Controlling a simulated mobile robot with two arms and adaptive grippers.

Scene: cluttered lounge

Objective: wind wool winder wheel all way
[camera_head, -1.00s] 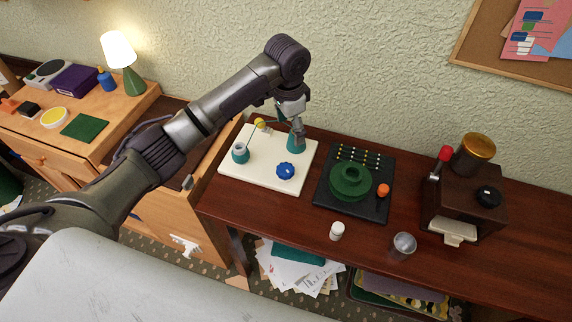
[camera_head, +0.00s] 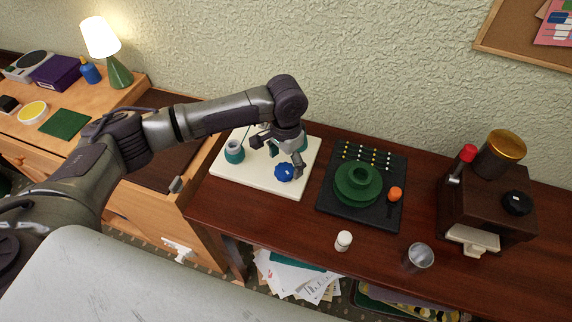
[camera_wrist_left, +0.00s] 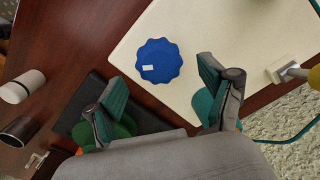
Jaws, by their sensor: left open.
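The wool winder is a cream board (camera_head: 247,178) on the dark wooden table, also in the left wrist view (camera_wrist_left: 225,30). Its blue scalloped wheel (camera_head: 284,173) lies near the board's front right, and shows whole with a small white mark in the left wrist view (camera_wrist_left: 159,63). A teal spool (camera_head: 234,153) stands at the board's left. My left gripper (camera_head: 279,158) is open and empty over the board, fingers spread and pointing down, close to the wheel. In the wrist view the wheel appears between and just beyond the fingertips, with no clear contact. My right gripper is not in view.
Right of the board is a black tray (camera_head: 330,205) with a green round piece (camera_head: 358,186) and an orange knob (camera_head: 395,194). A white bottle (camera_head: 343,240), a metal cup (camera_head: 418,257) and a brown machine (camera_head: 487,210) stand further right. The wall is close behind.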

